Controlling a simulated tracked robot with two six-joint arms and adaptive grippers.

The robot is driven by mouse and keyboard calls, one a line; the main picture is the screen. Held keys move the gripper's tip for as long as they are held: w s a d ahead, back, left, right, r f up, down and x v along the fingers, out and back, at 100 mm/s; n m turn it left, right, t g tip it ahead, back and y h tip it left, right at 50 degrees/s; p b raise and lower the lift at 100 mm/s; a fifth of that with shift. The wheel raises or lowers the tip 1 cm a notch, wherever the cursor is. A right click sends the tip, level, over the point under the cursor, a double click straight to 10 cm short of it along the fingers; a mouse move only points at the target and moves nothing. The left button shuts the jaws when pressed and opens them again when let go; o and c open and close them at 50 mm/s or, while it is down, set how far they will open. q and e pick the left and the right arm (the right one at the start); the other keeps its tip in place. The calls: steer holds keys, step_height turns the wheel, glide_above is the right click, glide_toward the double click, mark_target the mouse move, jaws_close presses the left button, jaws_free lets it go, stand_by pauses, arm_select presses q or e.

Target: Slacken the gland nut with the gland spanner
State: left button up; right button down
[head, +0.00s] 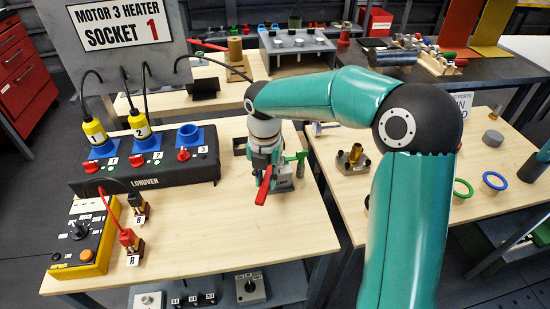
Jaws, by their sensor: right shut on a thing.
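My right gripper (268,172) points down over the wooden bench, just right of the black socket box. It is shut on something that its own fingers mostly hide. A red handle-like piece (264,186) slants down at its front; I cannot tell whether this is the gland spanner. A grey block (283,185) and a green bar (296,160) show close beside the fingers. I cannot make out the gland nut there. A brass fitting on a base (353,158) stands on the bench to the right, apart from the gripper. My left gripper is not in view.
The black socket box (150,172) holds two yellow plugs (95,132) and a blue socket (189,137). A yellow control box (85,235) and red and black connectors (131,240) stand at the front left. The bench front (220,235) is clear. Rings (495,180) lie at right.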

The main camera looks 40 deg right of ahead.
stand_by(0.4)
steer(key=shift+s+d+n, duration=0.35)
steer(key=shift+s+n, duration=0.05)
steer(key=shift+n, duration=0.3)
steer(key=shift+s+d+n+p, duration=0.3)
steer(key=shift+s+d+n, duration=0.05)
steer(key=shift+n, duration=0.15)
stand_by(0.3)
steer(key=shift+s+d+n, duration=0.35)
steer(key=shift+n, duration=0.25)
